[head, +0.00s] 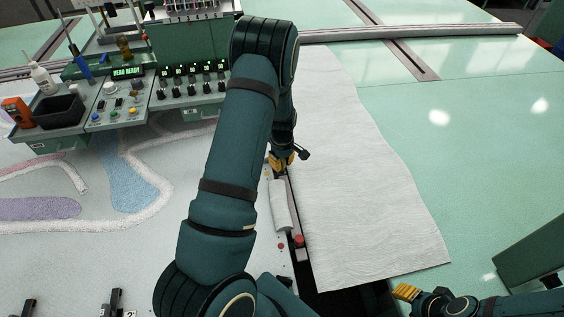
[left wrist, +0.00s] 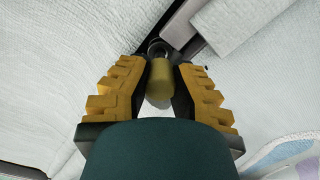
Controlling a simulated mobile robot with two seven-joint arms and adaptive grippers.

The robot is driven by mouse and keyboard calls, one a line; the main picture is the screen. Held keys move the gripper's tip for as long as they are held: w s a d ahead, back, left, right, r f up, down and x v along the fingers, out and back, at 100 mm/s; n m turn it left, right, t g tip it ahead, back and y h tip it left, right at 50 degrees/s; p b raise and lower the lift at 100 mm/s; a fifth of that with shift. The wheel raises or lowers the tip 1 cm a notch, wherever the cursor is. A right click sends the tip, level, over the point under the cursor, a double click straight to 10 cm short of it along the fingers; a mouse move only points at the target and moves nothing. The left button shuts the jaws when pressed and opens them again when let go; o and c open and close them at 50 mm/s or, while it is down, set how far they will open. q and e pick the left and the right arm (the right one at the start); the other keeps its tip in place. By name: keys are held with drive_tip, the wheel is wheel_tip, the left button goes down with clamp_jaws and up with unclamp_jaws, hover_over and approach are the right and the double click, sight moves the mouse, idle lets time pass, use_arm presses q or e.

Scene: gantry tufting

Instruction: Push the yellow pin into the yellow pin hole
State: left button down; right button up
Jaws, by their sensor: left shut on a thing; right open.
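The yellow pin (left wrist: 160,82) is a dull yellow cylinder between the yellow finger pads of my left gripper (left wrist: 160,88) in the left wrist view. The gripper is shut on it. A dark round ring shows just past the pin's far end, beside a grey bar; I cannot tell whether this is the yellow pin hole or whether the pin touches it. In the head view my left gripper (head: 280,163) is over the dark rail at the white cloth's left edge, and the pin cannot be made out there. My right gripper (head: 406,292) is at the lower right, open and apart from everything.
A white cloth (head: 360,170) lies right of the rail on the green table (head: 470,150). A light bar (head: 280,205) and a red knob (head: 299,240) sit along the rail. Control boxes (head: 125,100), a black bin (head: 58,112) and a bottle (head: 42,78) stand at the upper left.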

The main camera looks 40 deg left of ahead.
use_arm(q)
drive_tip(key=shift+f+b, duration=1.15)
drive_tip(key=shift+f, duration=0.35)
idle(0.7)
drive_tip(key=c, duration=0.9)
unclamp_jaws()
wheel_tip(320, 180, up, 12)
drive_tip(key=shift+r, duration=0.1)
